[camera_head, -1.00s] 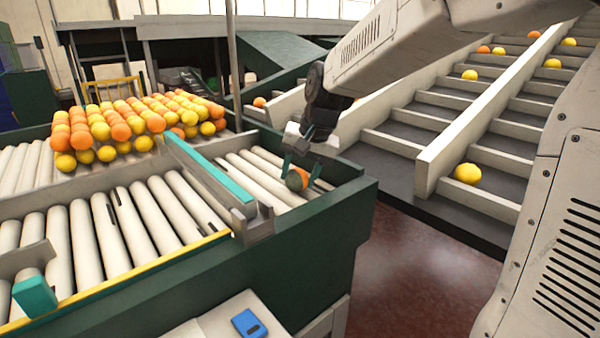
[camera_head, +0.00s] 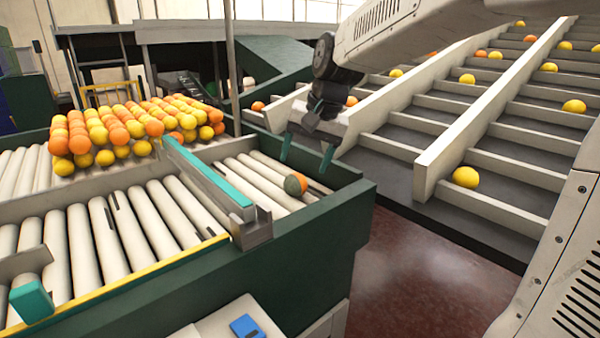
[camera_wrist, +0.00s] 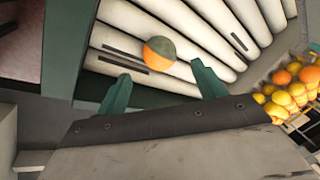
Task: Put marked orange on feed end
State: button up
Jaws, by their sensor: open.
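The marked orange (camera_head: 295,184), part orange and part dark green, rests on the white rollers near the right end of the roller bed (camera_head: 262,180), inside the dark green side wall. It also shows in the wrist view (camera_wrist: 159,53), beyond the fingertips and between their lines. My gripper (camera_head: 306,153) is open and empty, with its teal fingers above the orange and apart from it. In the wrist view the two fingers (camera_wrist: 160,82) are spread wide. I cannot tell which part of the bed is the feed end.
Many oranges and yellow fruits (camera_head: 130,128) lie on the rollers at the left. A teal-topped divider (camera_head: 205,170) runs along the bed. Stepped lanes (camera_head: 430,120) carrying scattered fruit rise at the right. A blue device (camera_head: 246,326) sits at the front.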

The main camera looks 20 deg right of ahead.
jog(key=v, duration=0.6)
jog(key=s+f+n+g+h, duration=0.1)
jog(key=s+f, duration=0.4)
jog(key=s, duration=0.8)
jog(key=s+f+n+h, duration=0.1)
jog(key=s+f+n, duration=0.3)
jog(key=s, duration=1)
notch_tip(320, 180, down, 2)
jog(key=shift+d+f+n+g, duration=0.1)
jog(key=shift+d+n+g, duration=0.2)
jog(key=shift+g, duration=0.1)
